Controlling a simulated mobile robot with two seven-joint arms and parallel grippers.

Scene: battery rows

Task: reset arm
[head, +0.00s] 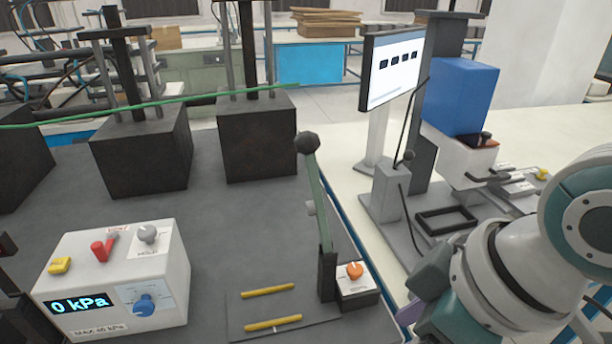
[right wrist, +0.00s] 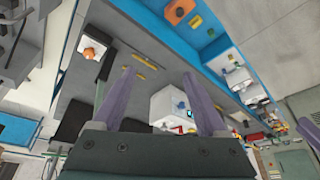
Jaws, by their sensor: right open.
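My right arm comes in from the right edge of the head view, over the area right of the dark table (head: 215,215). My right gripper (head: 418,298) is at its lower end, beside the table's right edge and partly cut off by the frame. In the right wrist view the right gripper (right wrist: 158,75) has its two purple fingers wide apart with nothing between them.
A white pressure box (head: 115,280) reading 0 kPa stands at left. A lever (head: 318,200) stands by a box with an orange knob (head: 354,270). Two yellow rods (head: 268,290) lie nearby. A monitor (head: 392,65) and blue block (head: 460,95) stand beyond. The table's middle is clear.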

